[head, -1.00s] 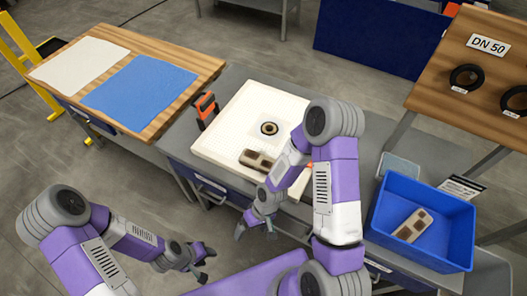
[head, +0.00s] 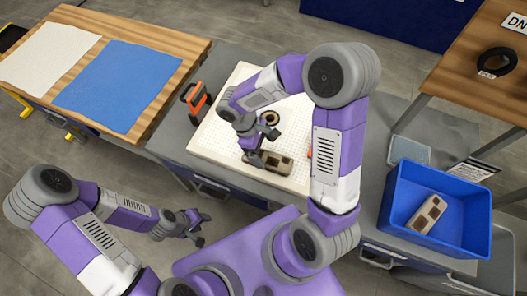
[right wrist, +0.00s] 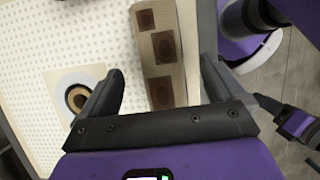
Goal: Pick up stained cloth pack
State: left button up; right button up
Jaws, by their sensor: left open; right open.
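A stained cloth pack (head: 268,162), beige with dark brown square stains, lies on the white perforated plate (head: 212,139). In the right wrist view the pack (right wrist: 166,62) lies between the fingers of my right gripper (right wrist: 158,85), nearer the right finger. That gripper is open and stands above the pack, also in the head view (head: 262,146); whether it touches the pack I cannot tell. A second stained pack (head: 427,213) lies in the blue bin (head: 462,238). My left gripper (head: 202,228) is open and empty, in front of the table.
A round hole with a dark ring (right wrist: 76,98) sits in the plate beside the pack. An orange and black clamp-like tool (head: 196,102) stands at the plate's left edge. White (head: 45,58) and blue (head: 118,84) cloths cover the wooden table at left.

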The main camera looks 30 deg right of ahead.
aim_at(267, 158)
jog(key=shift+s+d+f, duration=0.1)
jog(key=shift+s+f, duration=0.15)
jog(key=shift+f, duration=0.25)
jog(key=x, duration=0.1)
jog(key=b+x, duration=0.1)
jog(key=x, duration=0.1)
jog(key=w+x, duration=0.1)
jog(key=x, duration=0.1)
jog(key=shift+f, duration=0.2)
jog(key=shift+a, duration=0.25)
jog(key=c, duration=1.1)
